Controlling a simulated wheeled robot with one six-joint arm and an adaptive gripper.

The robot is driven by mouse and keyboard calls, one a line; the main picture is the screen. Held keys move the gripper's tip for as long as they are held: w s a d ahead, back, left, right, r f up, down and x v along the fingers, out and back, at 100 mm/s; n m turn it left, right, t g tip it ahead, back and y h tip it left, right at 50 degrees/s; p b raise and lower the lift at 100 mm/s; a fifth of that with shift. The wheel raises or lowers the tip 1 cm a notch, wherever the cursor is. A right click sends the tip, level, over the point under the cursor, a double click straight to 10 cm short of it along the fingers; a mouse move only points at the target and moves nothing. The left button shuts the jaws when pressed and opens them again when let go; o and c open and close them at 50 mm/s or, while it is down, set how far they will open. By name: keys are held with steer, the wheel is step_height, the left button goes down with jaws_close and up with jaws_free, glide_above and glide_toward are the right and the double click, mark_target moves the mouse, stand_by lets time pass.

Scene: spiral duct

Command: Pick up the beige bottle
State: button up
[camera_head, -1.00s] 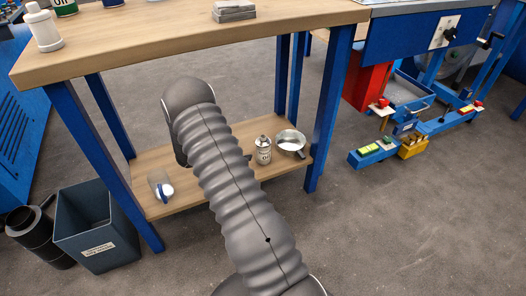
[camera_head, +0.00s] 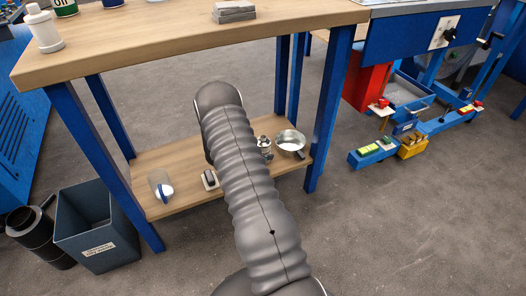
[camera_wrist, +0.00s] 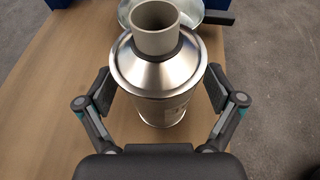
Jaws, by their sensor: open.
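A metal bottle with a conical shoulder and a beige-grey neck (camera_wrist: 158,60) stands upright between the fingers of my gripper (camera_wrist: 163,95) in the wrist view. My gripper is open, with one finger pad on each side of the bottle and a small gap visible at each side. In the head view the bottle (camera_head: 265,145) stands on the lower shelf of the workbench (camera_head: 180,201), partly hidden by my arm.
A small dark-and-light object (camera_head: 209,180) and a blue-and-white item (camera_head: 163,189) lie further left. The benchtop (camera_head: 150,45) is above, with blue legs (camera_head: 331,110).

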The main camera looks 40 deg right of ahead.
steer(key=c, duration=1.5)
steer(key=shift+r, duration=0.1)
steer(key=shift+c, duration=0.2)
